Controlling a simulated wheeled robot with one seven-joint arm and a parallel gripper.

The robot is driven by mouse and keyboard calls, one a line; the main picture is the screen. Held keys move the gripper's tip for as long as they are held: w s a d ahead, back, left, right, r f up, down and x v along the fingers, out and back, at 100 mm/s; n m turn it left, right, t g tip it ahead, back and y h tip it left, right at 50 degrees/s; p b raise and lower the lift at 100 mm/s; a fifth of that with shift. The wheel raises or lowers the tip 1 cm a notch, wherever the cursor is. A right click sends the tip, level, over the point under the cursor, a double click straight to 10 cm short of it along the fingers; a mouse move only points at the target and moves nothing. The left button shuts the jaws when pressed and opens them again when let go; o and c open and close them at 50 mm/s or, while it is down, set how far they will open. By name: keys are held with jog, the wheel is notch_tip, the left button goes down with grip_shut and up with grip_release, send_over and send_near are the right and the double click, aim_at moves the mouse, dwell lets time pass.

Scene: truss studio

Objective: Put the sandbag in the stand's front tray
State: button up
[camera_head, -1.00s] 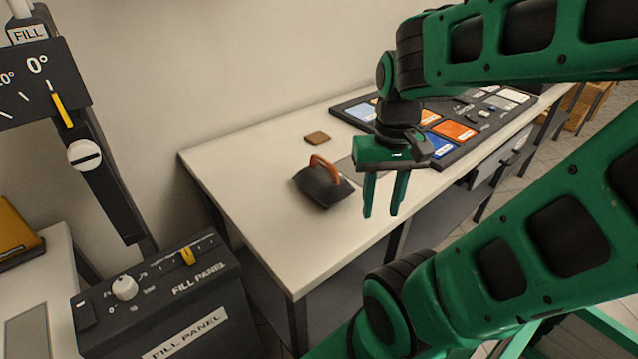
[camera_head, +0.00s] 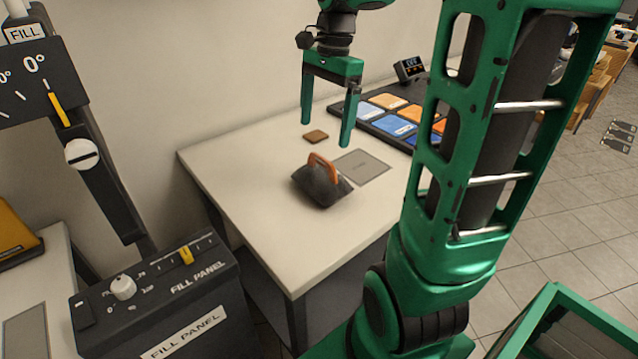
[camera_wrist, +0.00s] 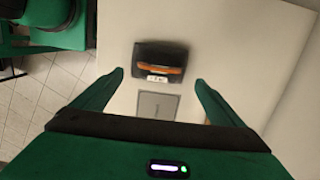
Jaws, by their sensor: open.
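The sandbag (camera_head: 321,187) is a dark, saddle-shaped bag with an orange handle. It lies on the white table (camera_head: 240,205), at the corner of a grey rectangle marked on the top. In the wrist view the sandbag (camera_wrist: 158,65) lies ahead, between and beyond my fingertips. My gripper (camera_head: 325,132) is open and empty, pointing down above the table near the sandbag; in the wrist view my gripper (camera_wrist: 159,78) also shows its two fingers spread apart. Nothing touches the bag. I cannot make out the stand's front tray in these views.
A brown square pad (camera_head: 316,136) lies behind the sandbag. A black board with orange and blue cards (camera_head: 388,101) fills the table's far right. A black fill panel box (camera_head: 160,290) stands at the lower left.

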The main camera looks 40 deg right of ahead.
aim_at(321, 159)
jog(key=f, duration=1)
jog(key=shift+a+f, duration=0.3)
jog(key=shift+w+r, duration=0.1)
jog(key=shift+w, duration=0.05)
jog(key=c, duration=2.2)
jog(key=shift+o, duration=0.2)
jog(key=shift+r, duration=0.6)
notch_tip(321, 159, up, 3)
jog(key=shift+f, duration=0.1)
jog(key=s+a+r, duration=0.2)
jog(key=a, duration=0.1)
jog(key=s+a+r, duration=0.2)
jog(key=a, duration=0.1)
jog(key=s+a+r, duration=0.2)
jog(key=a+r, duration=0.1)
jog(key=shift+s+a, duration=0.25)
jog(key=shift+a, duration=0.15)
